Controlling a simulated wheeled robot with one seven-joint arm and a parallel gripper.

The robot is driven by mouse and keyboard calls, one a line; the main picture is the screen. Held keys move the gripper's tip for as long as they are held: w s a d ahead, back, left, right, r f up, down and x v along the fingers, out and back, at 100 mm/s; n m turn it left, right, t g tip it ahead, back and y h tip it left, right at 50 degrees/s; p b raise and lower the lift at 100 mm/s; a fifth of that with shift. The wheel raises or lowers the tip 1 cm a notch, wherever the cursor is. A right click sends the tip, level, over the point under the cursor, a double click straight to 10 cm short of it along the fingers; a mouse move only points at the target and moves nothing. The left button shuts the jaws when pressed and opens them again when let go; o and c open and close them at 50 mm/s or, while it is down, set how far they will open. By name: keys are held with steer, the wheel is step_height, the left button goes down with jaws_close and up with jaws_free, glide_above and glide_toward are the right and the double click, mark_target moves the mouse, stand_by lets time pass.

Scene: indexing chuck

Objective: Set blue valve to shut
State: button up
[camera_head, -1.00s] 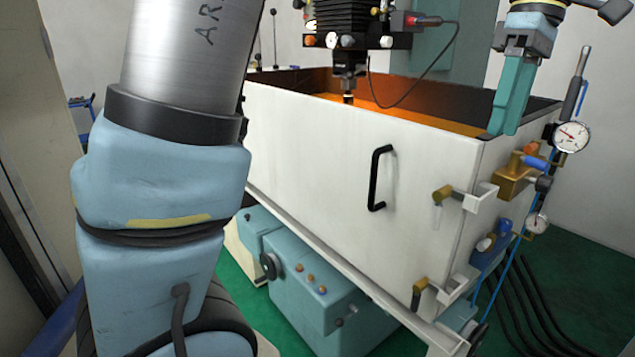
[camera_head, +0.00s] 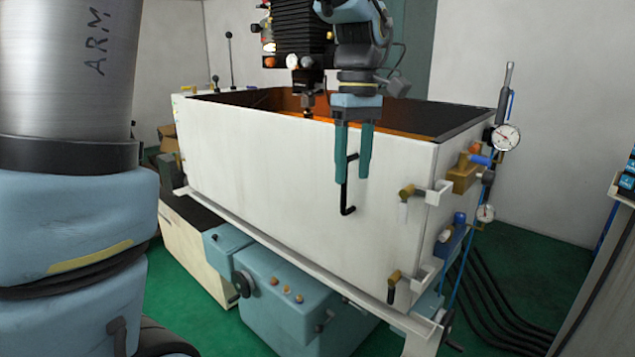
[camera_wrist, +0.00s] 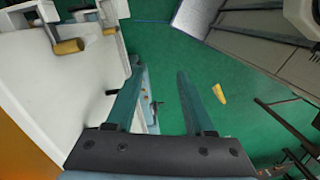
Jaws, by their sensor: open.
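My gripper (camera_head: 353,172) is open and empty, with its two teal fingers pointing down before the tank's white front wall; they overlap the black door handle (camera_head: 348,205) in the picture. It also shows open in the wrist view (camera_wrist: 160,72), above green floor. On the tank's right end, a brass valve body (camera_head: 466,176) carries a blue handle (camera_head: 482,160), close to a round gauge (camera_head: 506,138). Lower down sits a blue valve body (camera_head: 452,240) with a blue knob (camera_head: 460,217), near a second gauge (camera_head: 485,213). I cannot tell either valve's setting. My gripper is left of both and apart from them.
Brass-ended latches (camera_head: 408,191) and (camera_head: 393,280) stick out near the tank's front right corner. Black hoses (camera_head: 500,300) run along the floor. A grey console (camera_head: 605,270) stands at the right edge. A yellow object (camera_wrist: 219,93) shows in the wrist view.

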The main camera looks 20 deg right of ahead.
steer(key=w+a+f+m, duration=0.1)
steer(key=w+a+f, duration=0.1)
steer(key=a, duration=0.3)
steer(key=shift+f, duration=0.55)
